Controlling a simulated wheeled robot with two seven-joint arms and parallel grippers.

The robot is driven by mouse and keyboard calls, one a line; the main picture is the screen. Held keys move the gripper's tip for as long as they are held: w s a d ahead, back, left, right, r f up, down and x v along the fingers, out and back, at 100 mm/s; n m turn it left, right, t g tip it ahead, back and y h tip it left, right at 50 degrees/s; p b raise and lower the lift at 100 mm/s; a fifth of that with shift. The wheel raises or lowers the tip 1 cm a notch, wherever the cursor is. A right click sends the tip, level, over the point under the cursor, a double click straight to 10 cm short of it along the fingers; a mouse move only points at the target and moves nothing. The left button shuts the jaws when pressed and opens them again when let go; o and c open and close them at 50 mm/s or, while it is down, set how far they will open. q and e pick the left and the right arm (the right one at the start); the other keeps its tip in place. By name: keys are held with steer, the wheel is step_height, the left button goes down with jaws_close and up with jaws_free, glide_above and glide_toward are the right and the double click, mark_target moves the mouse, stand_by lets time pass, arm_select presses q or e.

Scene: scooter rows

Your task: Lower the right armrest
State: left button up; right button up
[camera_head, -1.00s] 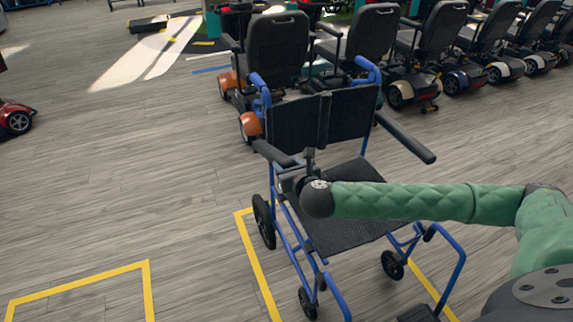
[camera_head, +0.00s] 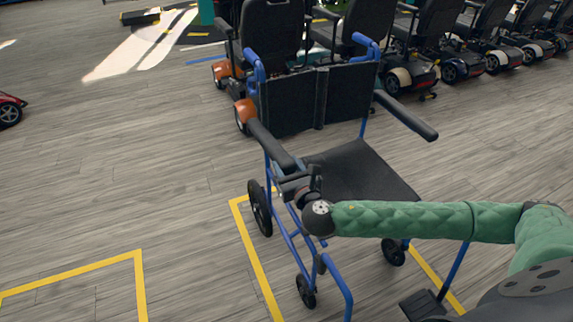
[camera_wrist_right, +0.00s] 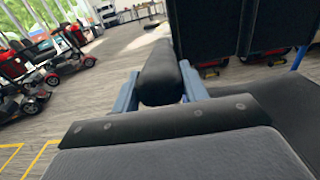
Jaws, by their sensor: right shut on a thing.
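The wheelchair (camera_head: 352,170) has a blue frame and black seat and faces me. Its right armrest (camera_head: 272,146), a black pad at picture left, slopes down toward me from the backrest. I cannot tell if it rests on its support. My right gripper (camera_head: 296,184) is shut on the pad's front part. In the right wrist view the pad (camera_wrist_right: 160,72) runs away from me between two blue-grey fingers. The other armrest (camera_head: 406,116) stretches forward at picture right. My left gripper is not in view.
Several mobility scooters (camera_head: 415,50) stand in a row close behind the wheelchair. A footplate (camera_head: 424,305) is at the lower right. Yellow floor lines (camera_head: 252,262) run around the chair. The floor at left (camera_head: 130,180) is clear.

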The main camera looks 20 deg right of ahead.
steer(key=shift+s+f+t+b, duration=0.15)
steer(key=shift+f+b, duration=0.2)
steer(key=shift+f, duration=0.25)
steer(key=shift+s+f+t+b, duration=0.15)
steer(key=shift+f+b, duration=0.15)
steer(key=shift+f, duration=0.3)
steer(key=shift+s+f+b, duration=0.1)
steer(key=shift+f+b, duration=1.1)
steer(key=shift+f, duration=0.6)
steer(key=shift+s+f, duration=0.1)
steer(key=shift+f, duration=0.05)
steer(key=o, duration=1.4)
steer(key=shift+s+d+f, duration=0.1)
steer(key=shift+s+d, duration=0.05)
steer(key=shift+s, duration=3.7)
